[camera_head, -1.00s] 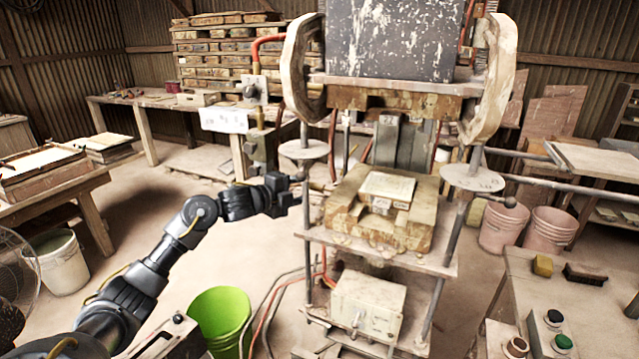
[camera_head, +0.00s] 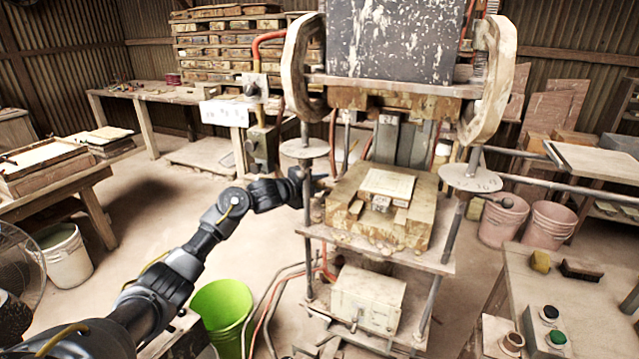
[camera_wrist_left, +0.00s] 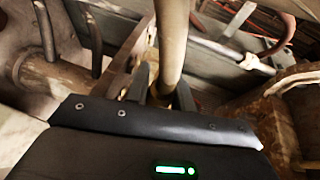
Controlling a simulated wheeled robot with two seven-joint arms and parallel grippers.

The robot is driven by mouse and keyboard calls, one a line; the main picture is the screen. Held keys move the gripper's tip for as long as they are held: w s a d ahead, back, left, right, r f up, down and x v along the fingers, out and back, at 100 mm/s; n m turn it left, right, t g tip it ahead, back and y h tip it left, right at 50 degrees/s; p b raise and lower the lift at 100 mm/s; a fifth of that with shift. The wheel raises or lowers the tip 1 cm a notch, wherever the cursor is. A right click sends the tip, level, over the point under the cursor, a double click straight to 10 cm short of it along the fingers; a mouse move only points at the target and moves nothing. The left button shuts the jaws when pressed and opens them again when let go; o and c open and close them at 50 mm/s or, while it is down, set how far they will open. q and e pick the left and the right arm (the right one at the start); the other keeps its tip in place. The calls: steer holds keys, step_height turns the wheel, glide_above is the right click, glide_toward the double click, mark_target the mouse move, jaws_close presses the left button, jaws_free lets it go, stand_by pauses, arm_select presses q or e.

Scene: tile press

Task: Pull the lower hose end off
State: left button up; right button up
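My left gripper (camera_head: 306,184) is at the left side of the press (camera_head: 440,262), by its left post and below the round plate there. In the left wrist view, a pale tan hose-like tube (camera_wrist_left: 172,45) runs down between the two fingers of the left gripper (camera_wrist_left: 162,88). A brownish fitting shows at the tube's lower end. The fingers stand close on both sides of it; whether they press on it I cannot tell. In the head view the hose end is hidden by the gripper and post. My right gripper is not in view.
A valve box (camera_head: 262,148) stands left of the post, with an orange hose (camera_head: 268,38) above. A green bucket (camera_head: 222,312) and loose hoses (camera_head: 268,312) are on the floor below my left arm. A bench with buttons (camera_head: 520,262) stands at right.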

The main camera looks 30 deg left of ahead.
arm_select(q)
jaws_close()
steer(key=a+b, duration=0.1)
steer(key=a, duration=0.2)
steer(key=shift+a, duration=0.2)
steer(key=shift+o, duration=1.4)
jaws_free()
steer(key=o, duration=0.4)
steer(key=shift+s+a, duration=0.1)
steer(key=shift+a, duration=0.05)
steer(key=shift+c, duration=0.2)
